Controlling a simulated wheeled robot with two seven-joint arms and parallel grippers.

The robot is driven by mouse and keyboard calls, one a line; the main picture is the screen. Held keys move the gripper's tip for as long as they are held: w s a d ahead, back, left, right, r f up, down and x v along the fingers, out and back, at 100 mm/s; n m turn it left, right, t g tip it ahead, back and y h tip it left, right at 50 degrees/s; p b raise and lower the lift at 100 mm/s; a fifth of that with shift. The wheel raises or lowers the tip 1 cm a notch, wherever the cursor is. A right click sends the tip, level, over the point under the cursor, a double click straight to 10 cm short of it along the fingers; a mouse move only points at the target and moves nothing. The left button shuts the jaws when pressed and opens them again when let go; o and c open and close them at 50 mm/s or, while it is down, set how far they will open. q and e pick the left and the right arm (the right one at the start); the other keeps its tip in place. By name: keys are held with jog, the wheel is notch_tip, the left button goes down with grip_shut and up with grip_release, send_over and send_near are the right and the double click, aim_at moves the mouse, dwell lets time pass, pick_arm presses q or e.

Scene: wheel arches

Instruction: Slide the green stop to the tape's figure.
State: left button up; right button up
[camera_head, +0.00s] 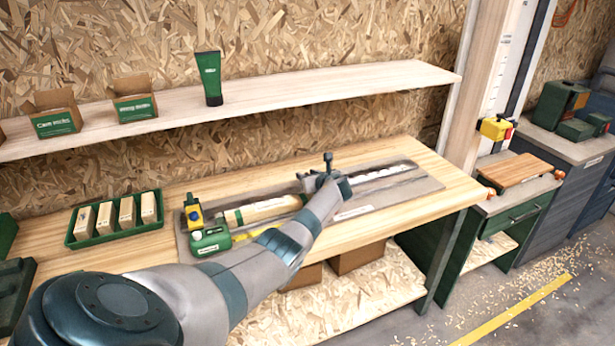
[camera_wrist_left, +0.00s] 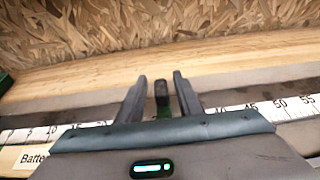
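The stop shows in the left wrist view as a dark upright post (camera_wrist_left: 162,92) with a bit of green at its foot. In the head view its dark knob (camera_head: 328,158) stands up at my left gripper (camera_head: 326,180). In the wrist view the left gripper (camera_wrist_left: 162,90) is open, with one finger on each side of the post and gaps showing. A white scale (camera_wrist_left: 275,107) with black figures runs along the rail. A green tape measure (camera_head: 210,240) lies at the board's left end, beside a pale batten (camera_head: 262,210). The tape's figure is unreadable.
A yellow and dark device (camera_head: 193,212) stands behind the tape measure. A green tray (camera_head: 115,219) of wooden blocks sits at the left. A shelf (camera_head: 290,92) with boxes and a green tube hangs above the bench. The bench's right end (camera_head: 455,190) is clear.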

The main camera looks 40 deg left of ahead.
jog(key=shift+s+d, duration=0.1)
jog(key=shift+s, duration=0.2)
pick_arm(q)
jog(key=shift+d, duration=0.1)
jog(key=shift+s+d+r, duration=0.25)
jog(key=shift+d, duration=0.3)
jog(key=v, duration=1.6)
jog(key=shift+b, duration=0.45)
pick_arm(e)
jog(key=shift+a+f, duration=0.35)
jog(key=shift+f, duration=0.1)
pick_arm(q)
jog(key=shift+s+a, duration=0.1)
jog(key=shift+a, duration=0.05)
pick_arm(e)
jog(key=shift+a, duration=0.1)
